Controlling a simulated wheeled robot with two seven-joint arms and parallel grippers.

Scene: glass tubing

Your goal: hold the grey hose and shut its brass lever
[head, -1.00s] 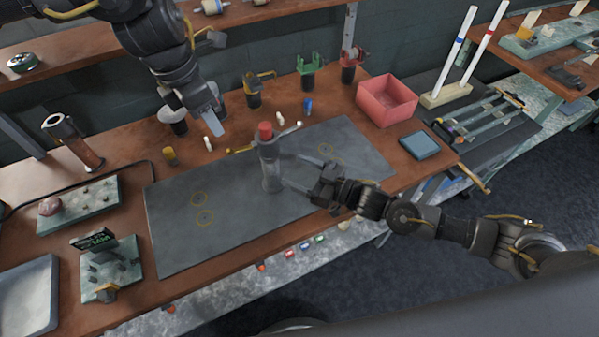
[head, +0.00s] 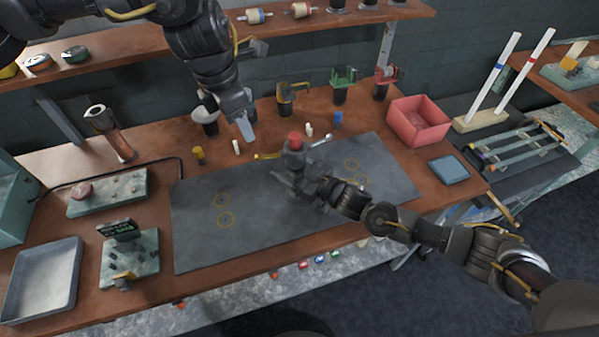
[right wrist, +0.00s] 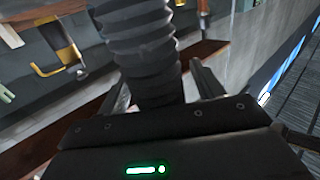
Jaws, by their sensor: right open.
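The grey hose (head: 293,160) stands upright on the dark mat, with a red cap on top. Its brass lever (head: 268,156) sticks out to the left near the top; a silvery lever (head: 320,140) sticks out to the right. My right gripper (head: 290,181) is at the hose's lower part, partly hiding it. In the right wrist view the ribbed hose (right wrist: 145,45) stands between my two open fingers. My left gripper (head: 245,130) hangs above the bench, behind and left of the hose, apart from it; whether its jaws are open is unclear.
The dark mat (head: 200,250) has free room left of the hose. A red box (head: 420,125) and a blue pad (head: 449,170) lie right. A grey tray (head: 42,280) is left.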

